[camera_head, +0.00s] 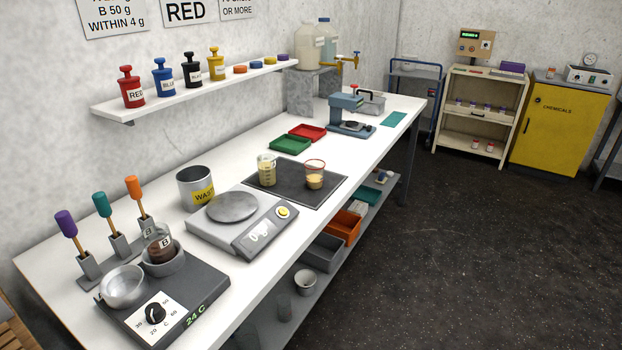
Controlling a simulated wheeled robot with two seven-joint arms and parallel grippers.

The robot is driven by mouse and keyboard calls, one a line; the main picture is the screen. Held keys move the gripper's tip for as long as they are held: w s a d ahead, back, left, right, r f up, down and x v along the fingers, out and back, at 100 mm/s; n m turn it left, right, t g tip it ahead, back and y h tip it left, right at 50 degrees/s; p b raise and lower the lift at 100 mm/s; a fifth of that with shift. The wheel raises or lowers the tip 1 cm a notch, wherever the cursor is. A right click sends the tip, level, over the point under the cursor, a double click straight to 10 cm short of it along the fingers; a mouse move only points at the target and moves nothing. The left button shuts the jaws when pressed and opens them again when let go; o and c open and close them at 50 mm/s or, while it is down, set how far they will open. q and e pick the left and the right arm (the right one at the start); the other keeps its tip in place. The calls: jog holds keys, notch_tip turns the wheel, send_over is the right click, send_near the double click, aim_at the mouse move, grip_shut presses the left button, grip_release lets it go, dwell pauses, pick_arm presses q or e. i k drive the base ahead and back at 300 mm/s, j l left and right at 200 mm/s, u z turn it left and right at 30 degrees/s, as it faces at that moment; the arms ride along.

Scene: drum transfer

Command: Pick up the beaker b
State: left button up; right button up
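The beaker b (158,246) is a clear vessel with a "B" label and dark brown contents. It sits upright in a round grey holder (163,266) on the dark hot-plate unit (205,293) at the front left of the bench. The holder's wall hides its lower part. Neither of my grippers shows in the head view.
An empty metal bowl (122,286) sits left of the beaker, and upright tools with coloured handles (104,206) stand behind it. A scale (214,226), a waste pot (196,187) and two other beakers (267,172) on a dark mat (330,191) stand further right.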

aim_at(160, 247)
jog(key=i+l+u, duration=0.6)
jog(key=l, duration=0.15)
jog(key=i+l+u, duration=0.1)
jog(key=l+u, duration=0.2)
jog(key=l, duration=0.1)
